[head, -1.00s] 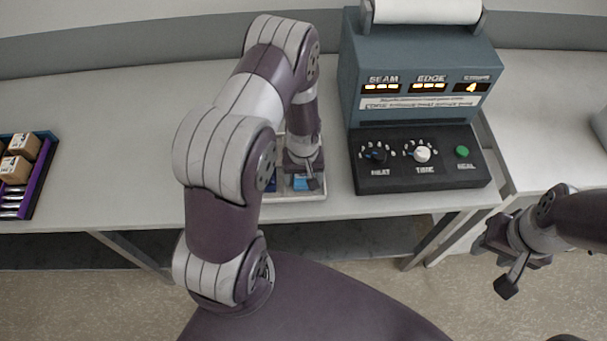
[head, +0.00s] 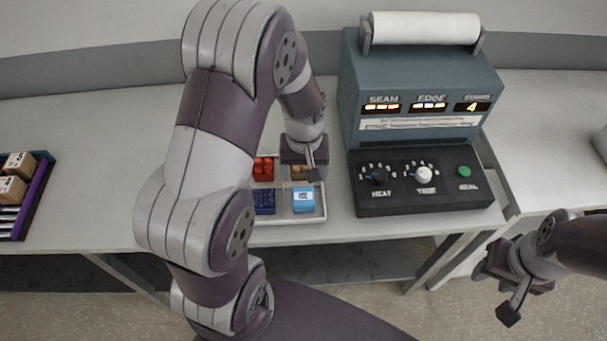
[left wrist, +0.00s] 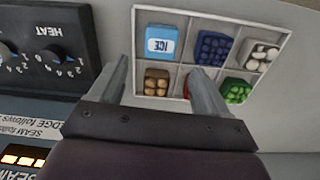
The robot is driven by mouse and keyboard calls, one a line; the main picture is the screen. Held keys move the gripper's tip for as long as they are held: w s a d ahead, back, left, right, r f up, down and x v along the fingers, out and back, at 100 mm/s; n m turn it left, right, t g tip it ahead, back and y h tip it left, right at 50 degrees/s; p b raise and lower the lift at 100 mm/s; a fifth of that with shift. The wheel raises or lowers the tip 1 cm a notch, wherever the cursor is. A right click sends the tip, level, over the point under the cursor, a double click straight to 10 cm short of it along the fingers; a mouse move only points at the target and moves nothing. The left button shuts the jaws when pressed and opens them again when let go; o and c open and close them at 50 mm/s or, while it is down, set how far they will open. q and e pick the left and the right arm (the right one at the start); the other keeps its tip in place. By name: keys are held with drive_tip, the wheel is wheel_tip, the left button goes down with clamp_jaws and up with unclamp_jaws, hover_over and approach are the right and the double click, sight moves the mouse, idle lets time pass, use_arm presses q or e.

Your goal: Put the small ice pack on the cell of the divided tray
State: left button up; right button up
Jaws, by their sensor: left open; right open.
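The small ice pack (head: 303,201) is a light blue block marked ICE. It lies in the front right cell of the pale divided tray (head: 290,220); the left wrist view shows it too (left wrist: 160,43), in a corner cell of the tray (left wrist: 187,14). My left gripper (head: 312,172) is open and empty above the back part of the tray, apart from the ice pack. Its two fingers (left wrist: 163,82) show spread in the left wrist view, over the brown and red items. My right gripper (head: 500,292) is open and empty, off the table at the right.
Other cells hold red (head: 263,168), dark blue (head: 264,202), brown (left wrist: 156,81), green (left wrist: 236,91) and white items (left wrist: 262,56). A sealing machine (head: 420,110) stands close right of the tray. A crate with boxes (head: 32,200) is at far left. The table between is clear.

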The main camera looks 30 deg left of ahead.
use_arm(q)
drive_tip(key=s+d+r+m+t+b, duration=0.1)
drive_tip(key=s+d+r+m, duration=0.3)
drive_tip(key=s, duration=0.4)
drive_tip(key=shift+s+d+r+m, duration=0.15)
drive_tip(key=shift+d+r+m, duration=0.15)
drive_tip(key=shift+r+m, duration=0.4)
drive_tip(key=shift+f, duration=0.1)
